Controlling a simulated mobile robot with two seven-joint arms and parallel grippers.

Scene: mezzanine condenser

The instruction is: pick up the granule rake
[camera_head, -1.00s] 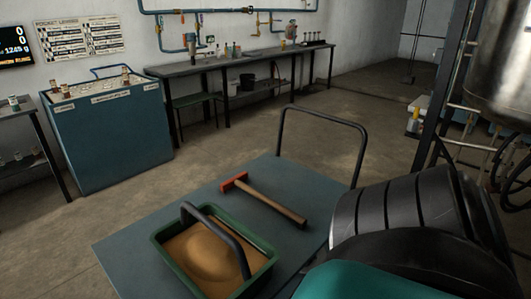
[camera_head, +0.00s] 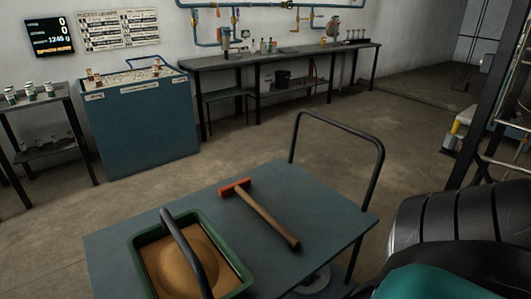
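The granule rake (camera_head: 262,214) lies flat on the top of a blue-grey cart (camera_head: 318,197), right of a green tray. It has a red head (camera_head: 235,187) at the upper left and a brown wooden handle running down to the right. Nothing touches it from above. Part of my own dark, ribbed arm with a teal section fills the lower right corner. Neither of my grippers is in the picture.
The green tray (camera_head: 242,270) holds tan granules and has a dark arched handle (camera_head: 184,246). A black push bar (camera_head: 341,122) rises at the cart's far right side. A blue tank (camera_head: 143,128), a workbench (camera_head: 280,56) and a shelf (camera_head: 38,107) stand behind. Open floor lies between.

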